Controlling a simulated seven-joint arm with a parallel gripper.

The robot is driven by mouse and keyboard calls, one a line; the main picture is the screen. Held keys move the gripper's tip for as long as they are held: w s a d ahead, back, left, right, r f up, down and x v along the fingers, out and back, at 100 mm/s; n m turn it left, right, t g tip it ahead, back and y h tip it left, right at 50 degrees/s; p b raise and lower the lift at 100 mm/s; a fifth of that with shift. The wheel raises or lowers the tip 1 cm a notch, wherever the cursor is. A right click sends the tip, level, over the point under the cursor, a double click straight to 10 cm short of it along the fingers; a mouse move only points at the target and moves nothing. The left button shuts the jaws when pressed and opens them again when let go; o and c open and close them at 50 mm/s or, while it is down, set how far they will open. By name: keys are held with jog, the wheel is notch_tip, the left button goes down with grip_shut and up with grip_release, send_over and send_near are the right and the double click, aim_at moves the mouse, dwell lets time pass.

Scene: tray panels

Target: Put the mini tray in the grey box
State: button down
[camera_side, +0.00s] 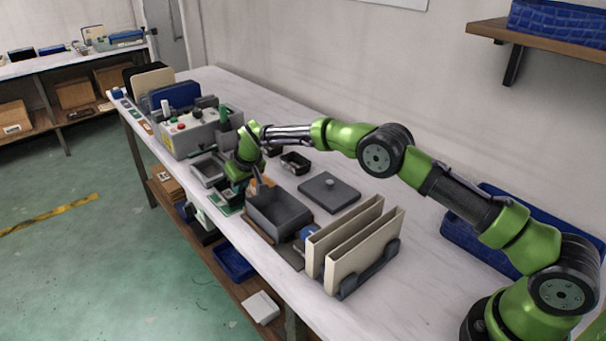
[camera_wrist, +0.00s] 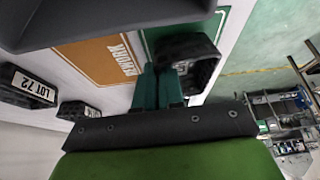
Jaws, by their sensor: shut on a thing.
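The mini tray (camera_wrist: 204,64) is small and black, and lies at my fingertips in the wrist view, over a green panel (camera_wrist: 190,28). My gripper (camera_wrist: 160,74) is shut on its near wall. In the side view my gripper (camera_side: 236,188) points down low over the green panel, left of the grey box; the tray there is mostly hidden by the gripper. The grey box (camera_side: 279,214) stands open on the table, and its visible inside looks empty. A dark grey edge of it spans the top of the wrist view (camera_wrist: 110,22).
Other black trays stand nearby, one labelled LOT 72 (camera_wrist: 32,88). A grey lid (camera_side: 328,192) lies behind the box. Cream binders (camera_side: 362,248) stand to its right, a control box (camera_side: 195,132) behind my gripper.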

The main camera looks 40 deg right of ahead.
jog(key=shift+w+r, duration=0.1)
jog(key=shift+r, duration=0.2)
jog(key=shift+r, duration=0.6)
jog(key=shift+r, duration=0.15)
dwell(0.5)
jog(key=shift+r, duration=1.35)
